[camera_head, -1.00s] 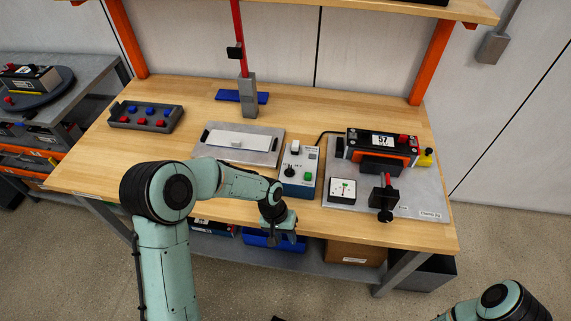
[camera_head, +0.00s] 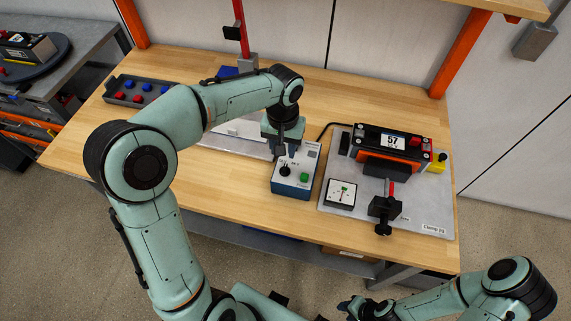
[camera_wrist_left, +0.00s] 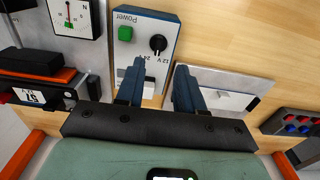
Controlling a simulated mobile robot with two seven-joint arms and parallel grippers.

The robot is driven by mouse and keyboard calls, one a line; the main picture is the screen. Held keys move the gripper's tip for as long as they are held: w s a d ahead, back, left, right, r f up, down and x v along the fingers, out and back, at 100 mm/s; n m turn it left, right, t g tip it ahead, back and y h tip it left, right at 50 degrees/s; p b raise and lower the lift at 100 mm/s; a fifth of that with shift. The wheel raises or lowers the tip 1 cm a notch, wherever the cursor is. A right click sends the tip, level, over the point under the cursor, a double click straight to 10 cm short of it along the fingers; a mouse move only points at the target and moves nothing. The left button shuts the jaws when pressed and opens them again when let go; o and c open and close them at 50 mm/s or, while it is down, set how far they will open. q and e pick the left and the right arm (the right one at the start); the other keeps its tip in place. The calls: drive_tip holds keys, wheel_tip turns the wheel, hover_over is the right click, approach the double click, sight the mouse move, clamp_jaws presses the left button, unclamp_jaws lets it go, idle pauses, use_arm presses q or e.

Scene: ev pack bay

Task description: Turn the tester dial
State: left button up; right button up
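The tester (camera_head: 294,190) is a box with a pale top and blue sides, standing on the workbench. Its black dial (camera_head: 285,171) sits beside a green button (camera_head: 304,177). The left wrist view shows the dial (camera_wrist_left: 158,43) near the "12 V" and "24 V" marks, just beyond the fingertips. My left gripper (camera_wrist_left: 161,66) is open and empty, its two fingers apart above the tester's edge. In the head view the left gripper (camera_head: 281,152) points down behind the dial, partly hidden by its wrist. My right gripper (camera_head: 346,306) is low, off the bench front; its fingers are too small to read.
A white gauge (camera_head: 341,192) and a black clamp (camera_head: 384,208) stand right of the tester. An orange-and-black module marked 57 (camera_head: 392,142) is behind them. A tray of red and blue pieces (camera_head: 119,98) sits at the left. The front bench strip is clear.

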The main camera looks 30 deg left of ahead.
sight(284, 170)
use_arm(q)
wheel_tip(284, 170, down, 10)
drive_tip(key=shift+w+f+b, duration=0.1)
drive_tip(key=shift+f+b, duration=0.05)
drive_tip(key=shift+b, duration=0.15)
clamp_jaws()
